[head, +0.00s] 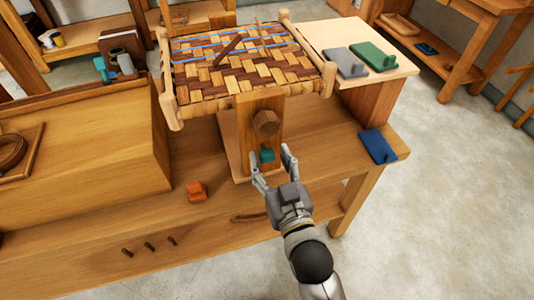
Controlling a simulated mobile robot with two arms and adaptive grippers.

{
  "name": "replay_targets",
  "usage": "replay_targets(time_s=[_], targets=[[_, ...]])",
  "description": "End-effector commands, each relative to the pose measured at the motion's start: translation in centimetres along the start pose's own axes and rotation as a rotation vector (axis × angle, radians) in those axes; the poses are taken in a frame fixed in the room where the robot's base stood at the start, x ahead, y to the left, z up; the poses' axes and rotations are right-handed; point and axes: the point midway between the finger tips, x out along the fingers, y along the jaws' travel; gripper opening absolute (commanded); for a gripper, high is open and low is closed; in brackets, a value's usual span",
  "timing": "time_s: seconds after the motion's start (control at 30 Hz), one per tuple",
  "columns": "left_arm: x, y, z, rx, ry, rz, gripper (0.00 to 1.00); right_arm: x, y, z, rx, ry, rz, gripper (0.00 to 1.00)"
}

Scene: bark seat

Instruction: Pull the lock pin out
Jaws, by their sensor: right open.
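A small teal block (267,156), which looks like the lock pin's head, sits low on the upright wooden post (260,106) under the woven seat. A dark wooden hexagonal knob (266,122) is on the post just above it. My right gripper (272,165) is open in front of the post, its fingers pointing up at the teal block, one on each side of it. I cannot tell whether the fingers touch it. The woven bark seat (240,75) stands on the post, with blue strands and a dark stick across it. My left gripper does not show.
An orange block (196,191) lies on the bench (215,210) left of my gripper. A blue piece (377,146) is at the bench's right end. Grey (345,62) and green (374,56) pieces lie on the raised board at right. A large wooden box (90,150) fills the left.

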Motion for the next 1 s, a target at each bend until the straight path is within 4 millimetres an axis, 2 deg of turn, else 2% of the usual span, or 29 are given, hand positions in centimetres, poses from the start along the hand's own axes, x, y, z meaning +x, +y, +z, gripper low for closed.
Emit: replay_targets(time_s=[0.1,0.23,0.63,1.0], targets=[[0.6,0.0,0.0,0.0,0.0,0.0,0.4,1.5,0.0,0.1,0.0,0.002,0.0,0.52],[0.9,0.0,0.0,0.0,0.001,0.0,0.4,2.5,0.0,0.1,0.0,0.001,0.0,0.52],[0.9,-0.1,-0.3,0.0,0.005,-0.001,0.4,3.0,0.0,0.0,0.001,-0.001,0.0,0.52],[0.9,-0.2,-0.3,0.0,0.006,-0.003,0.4,2.9,0.0,0.0,0.001,-0.001,-0.001,0.06]])
